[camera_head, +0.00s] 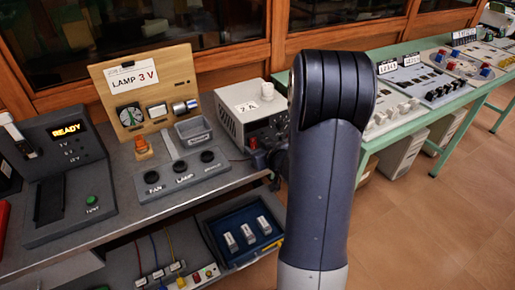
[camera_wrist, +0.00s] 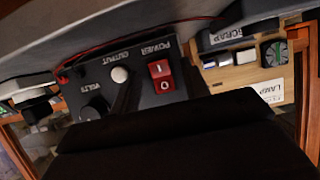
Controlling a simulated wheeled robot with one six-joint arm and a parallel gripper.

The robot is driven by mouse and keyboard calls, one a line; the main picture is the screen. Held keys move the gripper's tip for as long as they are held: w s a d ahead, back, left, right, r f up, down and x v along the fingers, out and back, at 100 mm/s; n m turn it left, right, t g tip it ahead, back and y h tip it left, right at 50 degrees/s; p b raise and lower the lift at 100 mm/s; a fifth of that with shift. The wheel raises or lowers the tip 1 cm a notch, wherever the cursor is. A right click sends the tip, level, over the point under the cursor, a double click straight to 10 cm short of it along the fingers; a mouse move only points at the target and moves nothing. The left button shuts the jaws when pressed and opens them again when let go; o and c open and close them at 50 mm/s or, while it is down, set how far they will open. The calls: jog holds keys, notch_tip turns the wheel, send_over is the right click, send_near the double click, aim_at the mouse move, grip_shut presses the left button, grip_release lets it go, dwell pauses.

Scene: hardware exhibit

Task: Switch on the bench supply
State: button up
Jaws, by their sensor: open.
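The bench supply (camera_head: 243,112) is a light grey box with a "2 A" label, on the grey bench left of my arm. In the wrist view its dark front panel (camera_wrist: 138,72) shows upside down. It bears a red POWER rocker (camera_wrist: 161,76) marked I and O, a pale round OUTPUT part (camera_wrist: 120,74) and a black VOLTS knob (camera_wrist: 95,108). I cannot tell which way the rocker is tipped. My gripper (camera_head: 262,160) is open and close in front of the panel, partly hidden behind my arm. Dark gripper parts fill the lower wrist view. I see nothing held.
A SCRAP bin (camera_head: 194,132), a wooden lamp board (camera_head: 150,88) and a FAN and LAMP knob panel (camera_head: 180,176) stand to the left. A READY console (camera_head: 68,150) is farther left. A blue tray (camera_head: 215,230) lies below. A green table (camera_head: 405,125) stands right.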

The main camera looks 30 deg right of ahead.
grip_shut()
jog(key=f+b, duration=0.1)
jog(key=b, duration=0.2)
jog(key=shift+t, duration=0.4)
jog(key=t+b, duration=0.1)
jog(key=b, duration=0.2)
jog(key=t+b, duration=0.1)
jog(key=b, duration=0.2)
jog(key=shift+f+b, duration=0.25)
jog(key=shift+b, duration=0.05)
jog(key=shift+r+t+b, duration=0.15)
jog(key=shift+t+b, duration=0.25)
jog(key=shift+b, duration=0.45)
grip_release()
